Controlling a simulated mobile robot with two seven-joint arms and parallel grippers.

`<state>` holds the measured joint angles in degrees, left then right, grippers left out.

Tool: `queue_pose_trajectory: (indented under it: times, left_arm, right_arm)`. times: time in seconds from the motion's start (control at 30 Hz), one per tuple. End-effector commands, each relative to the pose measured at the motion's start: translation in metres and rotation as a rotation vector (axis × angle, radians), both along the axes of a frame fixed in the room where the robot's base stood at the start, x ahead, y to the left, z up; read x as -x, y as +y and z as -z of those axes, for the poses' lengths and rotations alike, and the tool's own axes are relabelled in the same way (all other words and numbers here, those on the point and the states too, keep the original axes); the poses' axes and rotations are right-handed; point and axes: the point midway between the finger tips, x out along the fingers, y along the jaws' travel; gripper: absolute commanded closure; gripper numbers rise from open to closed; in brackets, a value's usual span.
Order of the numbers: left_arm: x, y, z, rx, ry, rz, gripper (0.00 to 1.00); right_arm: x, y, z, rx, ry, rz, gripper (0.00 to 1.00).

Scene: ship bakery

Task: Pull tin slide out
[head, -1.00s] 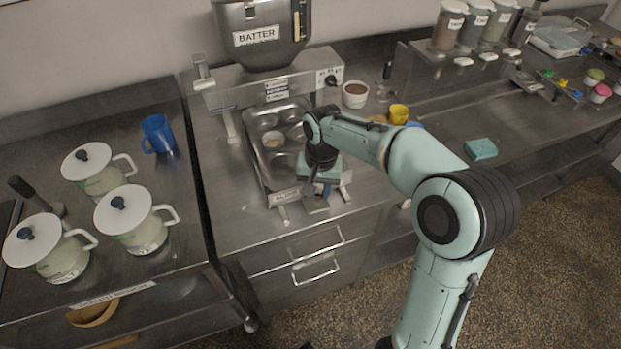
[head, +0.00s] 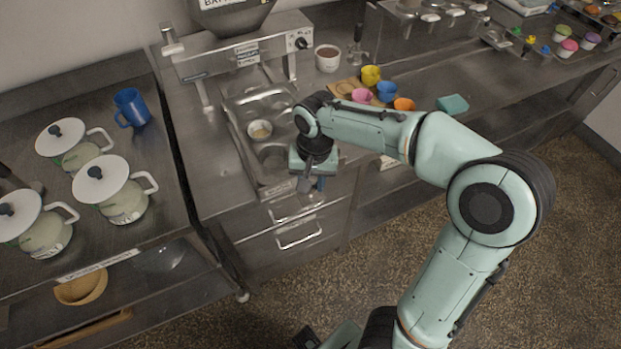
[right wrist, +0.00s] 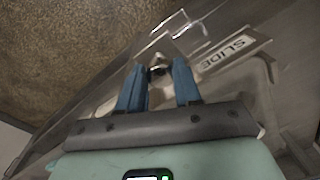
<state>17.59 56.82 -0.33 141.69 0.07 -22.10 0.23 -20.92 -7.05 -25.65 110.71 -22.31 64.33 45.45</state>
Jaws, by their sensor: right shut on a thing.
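The tin slide (head: 246,165) is a metal tray under the batter dispenser (head: 232,12). It reaches toward the counter's front edge, above the drawers, and carries a muffin tin (head: 240,108) with a pale cup (head: 260,130) in one hollow. My right gripper (head: 308,184) is at the slide's front end. In the right wrist view, its blue fingers are closed around a small dark knob (right wrist: 158,70) beside the SLIDE label (right wrist: 222,56). My right arm hides the right part of the tin. My left gripper is out of view.
A brown-filled bowl (head: 327,58) and coloured cups (head: 371,76) stand to the right. Drawers with a bar handle (head: 299,236) lie below; the floor in front is clear.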

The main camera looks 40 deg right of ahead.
Motion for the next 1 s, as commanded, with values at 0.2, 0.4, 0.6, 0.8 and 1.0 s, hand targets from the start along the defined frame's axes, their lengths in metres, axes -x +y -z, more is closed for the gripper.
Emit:
queue_pose_trajectory:
  times: [0.2, 0.4, 0.6, 0.8, 1.0]
  left_arm:
    - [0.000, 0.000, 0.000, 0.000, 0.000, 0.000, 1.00]
    - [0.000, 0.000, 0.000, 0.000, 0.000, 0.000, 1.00]
    - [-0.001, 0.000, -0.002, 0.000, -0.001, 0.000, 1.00]
    - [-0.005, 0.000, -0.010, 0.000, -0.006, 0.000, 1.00]
    - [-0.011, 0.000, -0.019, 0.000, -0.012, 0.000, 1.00]
  right_arm:
    - [0.003, 0.001, 0.001, -0.005, 0.012, -0.002, 0.41]
    - [0.002, 0.001, 0.001, -0.003, 0.008, -0.001, 0.41]
    - [0.001, 0.000, -0.009, -0.003, 0.004, 0.000, 0.41]
    - [0.002, -0.001, -0.048, -0.003, 0.001, 0.001, 0.41]
    - [0.004, -0.002, -0.094, -0.002, 0.002, 0.000, 0.41]
